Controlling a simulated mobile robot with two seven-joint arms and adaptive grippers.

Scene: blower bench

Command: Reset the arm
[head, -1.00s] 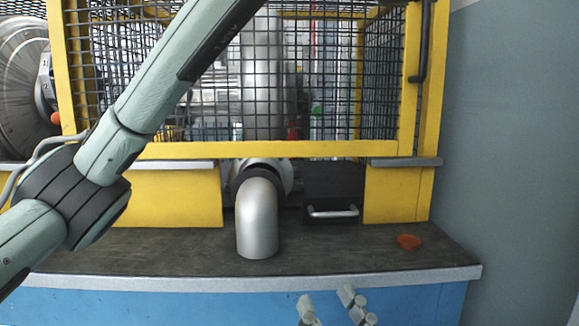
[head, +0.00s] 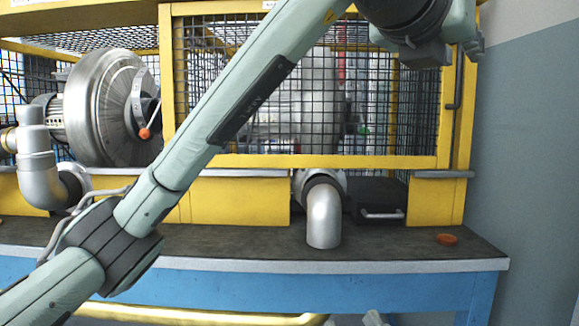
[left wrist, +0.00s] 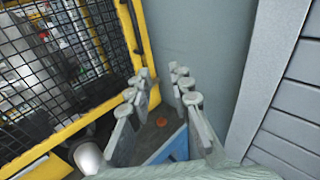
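My left arm (head: 200,150) crosses the head view from lower left to upper right, in front of the caged bench. Its dark wrist end (head: 410,30) is at the top right, in front of the cage's upper corner; the fingertips are not clear there. In the left wrist view my left gripper (left wrist: 157,88) is open, its two fingers apart with nothing between them. Light grey fingertips of my right gripper (head: 355,320) just show at the bottom edge of the head view, apart, low in front of the bench; the rest is cut off.
The yellow mesh cage (head: 300,162) stands on the bench (head: 400,252). A silver elbow pipe (head: 324,215), a dark handled box (head: 378,200) and a small orange piece (head: 447,239) are at its front. A large blower (head: 100,105) is at left. The wall at right is bare.

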